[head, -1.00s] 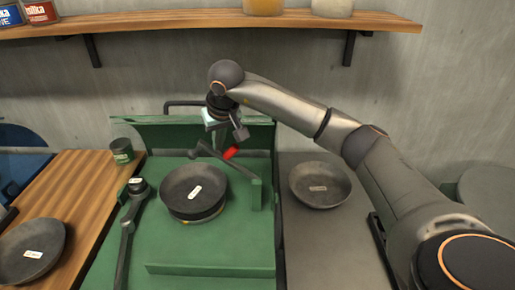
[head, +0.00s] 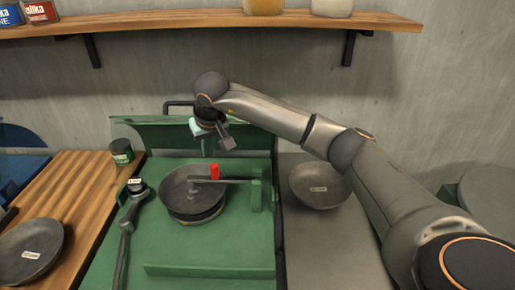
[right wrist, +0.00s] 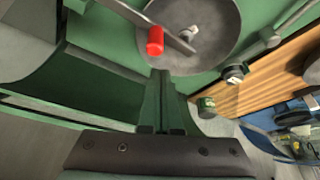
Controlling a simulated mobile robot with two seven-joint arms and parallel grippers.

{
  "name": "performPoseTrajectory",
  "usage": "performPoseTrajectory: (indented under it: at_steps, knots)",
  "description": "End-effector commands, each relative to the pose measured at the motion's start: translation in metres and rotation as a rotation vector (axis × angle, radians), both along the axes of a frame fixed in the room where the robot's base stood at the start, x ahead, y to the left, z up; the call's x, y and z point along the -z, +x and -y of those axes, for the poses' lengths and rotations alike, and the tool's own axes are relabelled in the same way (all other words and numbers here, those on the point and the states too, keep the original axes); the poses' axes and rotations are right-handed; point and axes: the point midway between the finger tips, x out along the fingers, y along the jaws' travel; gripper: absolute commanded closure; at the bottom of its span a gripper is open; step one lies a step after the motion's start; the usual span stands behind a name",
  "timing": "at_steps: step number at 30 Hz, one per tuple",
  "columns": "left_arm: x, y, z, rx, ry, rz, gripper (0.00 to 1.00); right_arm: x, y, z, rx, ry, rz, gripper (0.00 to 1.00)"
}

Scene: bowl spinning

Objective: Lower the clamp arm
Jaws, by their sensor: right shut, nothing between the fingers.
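The clamp arm (head: 237,181) is a grey bar lying about level from its post (head: 257,188) on the right, reaching left over the dark bowl (head: 178,205). Its red handle (head: 214,171) stands upright, and a small grey pad tip (head: 194,190) is over the bowl's middle. In the right wrist view the red handle (right wrist: 155,41) and the bowl (right wrist: 218,18) are just beyond my fingers. My right gripper (head: 204,149) is shut and empty, above and behind the handle, apart from it. My left gripper is not in view.
The bowl sits on a green machine (head: 210,255). A black lever (head: 125,232) stands at its left. Another bowl (head: 318,186) is on the grey top at right, one (head: 30,250) on the wooden counter at left. A small green cup (head: 122,151) stands behind.

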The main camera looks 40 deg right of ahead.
Motion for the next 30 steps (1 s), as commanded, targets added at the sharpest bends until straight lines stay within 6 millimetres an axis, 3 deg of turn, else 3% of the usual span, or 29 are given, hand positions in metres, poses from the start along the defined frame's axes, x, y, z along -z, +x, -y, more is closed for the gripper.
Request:
performPoseTrajectory:
  at_steps: [10, 30]
  knots:
    - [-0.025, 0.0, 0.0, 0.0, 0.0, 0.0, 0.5, -0.031, 0.0, 0.001, 0.0, -0.001, 0.0, 1.0]
    - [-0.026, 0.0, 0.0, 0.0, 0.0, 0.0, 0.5, -0.094, 0.0, 0.0, 0.0, 0.001, 0.002, 1.0]
